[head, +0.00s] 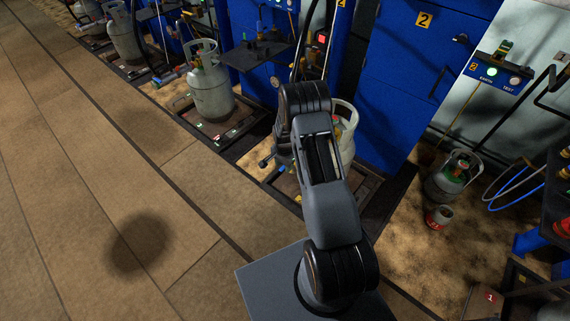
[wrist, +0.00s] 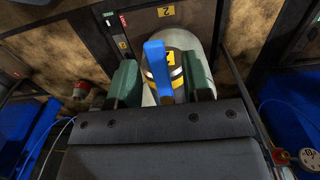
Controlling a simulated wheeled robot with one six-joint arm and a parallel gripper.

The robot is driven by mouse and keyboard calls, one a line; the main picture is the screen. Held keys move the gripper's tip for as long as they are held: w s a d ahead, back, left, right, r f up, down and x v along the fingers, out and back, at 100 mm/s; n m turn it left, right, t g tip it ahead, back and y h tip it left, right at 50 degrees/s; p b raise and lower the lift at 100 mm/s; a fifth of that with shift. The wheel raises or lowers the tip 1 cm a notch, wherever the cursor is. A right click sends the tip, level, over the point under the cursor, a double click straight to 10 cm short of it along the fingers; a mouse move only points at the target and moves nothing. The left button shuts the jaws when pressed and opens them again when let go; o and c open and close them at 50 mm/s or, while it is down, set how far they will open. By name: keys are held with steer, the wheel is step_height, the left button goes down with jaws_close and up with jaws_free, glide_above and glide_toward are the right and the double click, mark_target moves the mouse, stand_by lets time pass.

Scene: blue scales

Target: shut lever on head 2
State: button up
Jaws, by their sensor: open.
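In the wrist view, a blue bar (wrist: 157,68), which looks like the lever, stands between the two green fingers of my gripper (wrist: 162,80). My gripper is open, with a gap visible on both sides of the bar. Behind the bar is a pale gas cylinder (wrist: 186,42) with a black-and-yellow banded part (wrist: 186,68). In the head view, my arm covers much of this cylinder (head: 346,112), and my gripper and the lever are hidden.
A blue cabinet (head: 405,80) tagged 2 stands behind the cylinder. Another grey cylinder (head: 209,88) stands on a scale to the left. A small cylinder (head: 447,182) and a red-and-white can (head: 438,217) stand on the right. The tiled floor at left is clear.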

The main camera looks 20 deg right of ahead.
steer(key=shift+c, duration=0.2)
jaws_close()
